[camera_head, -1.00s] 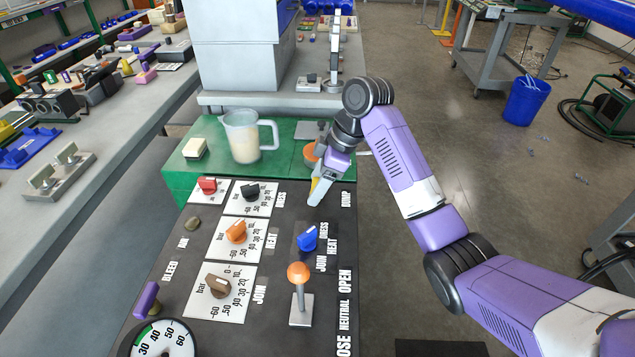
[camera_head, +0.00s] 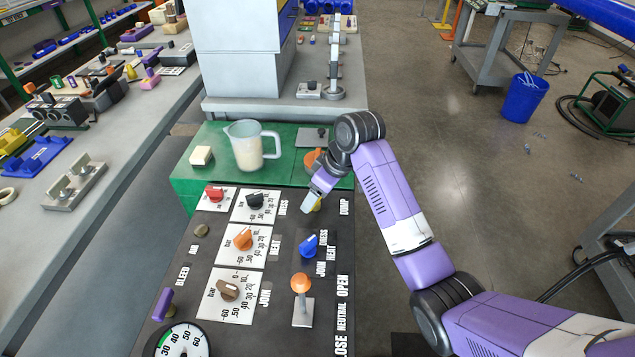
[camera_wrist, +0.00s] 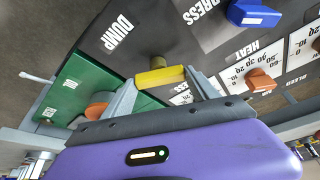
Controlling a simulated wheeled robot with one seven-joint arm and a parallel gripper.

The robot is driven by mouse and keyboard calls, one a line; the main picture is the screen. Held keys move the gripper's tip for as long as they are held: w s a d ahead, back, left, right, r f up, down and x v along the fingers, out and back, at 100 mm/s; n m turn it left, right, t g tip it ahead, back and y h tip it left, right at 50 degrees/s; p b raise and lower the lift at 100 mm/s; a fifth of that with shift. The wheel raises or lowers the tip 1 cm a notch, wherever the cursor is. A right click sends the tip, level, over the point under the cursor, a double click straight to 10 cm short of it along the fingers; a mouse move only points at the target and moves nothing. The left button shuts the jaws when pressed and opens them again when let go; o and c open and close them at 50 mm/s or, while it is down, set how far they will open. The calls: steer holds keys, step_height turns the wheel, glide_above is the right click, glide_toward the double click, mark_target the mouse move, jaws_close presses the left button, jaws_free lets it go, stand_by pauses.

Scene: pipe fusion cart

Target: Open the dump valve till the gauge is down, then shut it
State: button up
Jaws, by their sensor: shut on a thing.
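The yellow dump valve handle (camera_wrist: 160,76) sits beside the DUMP label (camera_wrist: 117,34) on the dark panel. My gripper (camera_wrist: 163,88) is shut on it, one finger on each side, in the wrist view. In the head view my gripper (camera_head: 313,205) is at the panel's far right, and a bit of the yellow handle (camera_head: 318,205) shows beside a finger. The round gauge (camera_head: 181,342) is at the bottom left of the head view. Its lower part is cut off by the frame, and I cannot read its needle surely.
The panel holds a red knob (camera_head: 214,194), a blue knob (camera_head: 308,245), and a lever with an orange ball (camera_head: 301,283). A purple bleed handle (camera_head: 162,304) stands at the left. A jug (camera_head: 248,146) stands on the green top behind. Open floor lies to the right.

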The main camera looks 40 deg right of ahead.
steer(key=m+p, duration=0.2)
steer(key=m+h+p, duration=0.1)
steer(key=m+p, duration=0.1)
steer(key=m+h+p, duration=0.1)
steer(key=m+p, duration=0.1)
steer(key=shift+a+r+p, duration=0.3)
steer(key=shift+p, duration=0.05)
steer(key=m+h+p, duration=0.1)
steer(key=m, duration=0.2)
steer(key=m+h+p, duration=0.1)
steer(key=m, duration=0.1)
steer(key=shift+w+f+m+g+p, duration=0.15)
steer(key=shift+m+g+p, duration=0.25)
steer(key=o, duration=1.4)
steer(key=shift+f, duration=0.1)
steer(key=shift+c, duration=0.2)
steer(key=v, duration=0.8)
steer(key=shift+a+f, duration=0.1)
